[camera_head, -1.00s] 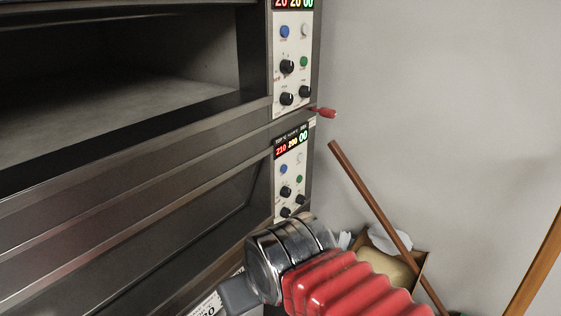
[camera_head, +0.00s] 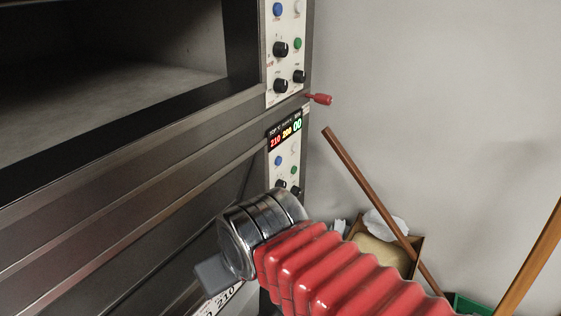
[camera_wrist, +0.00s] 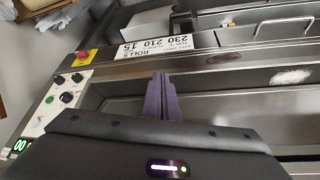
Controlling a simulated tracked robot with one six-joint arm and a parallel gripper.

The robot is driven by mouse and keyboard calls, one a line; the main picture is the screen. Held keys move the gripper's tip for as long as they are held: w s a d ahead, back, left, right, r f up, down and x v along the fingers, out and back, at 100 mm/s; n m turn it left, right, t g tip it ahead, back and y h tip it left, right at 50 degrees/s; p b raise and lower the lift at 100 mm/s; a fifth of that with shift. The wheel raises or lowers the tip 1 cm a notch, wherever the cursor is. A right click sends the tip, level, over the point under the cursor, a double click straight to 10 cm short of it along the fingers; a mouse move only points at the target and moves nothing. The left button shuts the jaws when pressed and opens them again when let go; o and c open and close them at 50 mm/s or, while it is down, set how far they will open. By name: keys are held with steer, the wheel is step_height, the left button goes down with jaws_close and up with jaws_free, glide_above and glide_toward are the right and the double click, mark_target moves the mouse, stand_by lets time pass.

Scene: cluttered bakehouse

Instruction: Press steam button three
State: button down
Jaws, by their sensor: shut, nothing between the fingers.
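In the head view the lower oven panel (camera_head: 287,150) has a lit display, a blue button (camera_head: 278,161), a green button (camera_head: 296,170) and black knobs, the lowest partly hidden by my wrist. Above it is another deck's panel (camera_head: 284,22) with a blue and a green button. In the wrist view an upside-down panel (camera_wrist: 48,122) at left shows a green button (camera_wrist: 49,99), black knobs and part of a green display. I cannot tell which button is number three. My gripper's purple fingers (camera_wrist: 163,98) are shut and empty, right of this panel and apart from it.
A red-and-yellow stop button (camera_wrist: 86,56) and a label "ROLLS 230 210 15" (camera_wrist: 160,46) show in the wrist view. A red handle (camera_head: 319,99) juts from the oven. A leaning wooden pole (camera_head: 370,193) and a box (camera_head: 385,250) stand right, by the wall.

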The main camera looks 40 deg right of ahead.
steer(key=w+d+m+t+y, duration=0.3)
steer(key=w+d+m, duration=0.5)
steer(key=w+m, duration=0.3)
steer(key=d+r+m+t+h, duration=0.1)
steer(key=d+m+h, duration=0.5)
steer(key=d, duration=1.8)
steer(key=m+t, duration=0.1)
steer(key=m, duration=0.1)
steer(key=shift+s+d+r+m+t, duration=0.25)
steer(key=shift+m+t, duration=0.05)
steer(key=shift+w+a, duration=0.1)
steer(key=shift+w, duration=0.05)
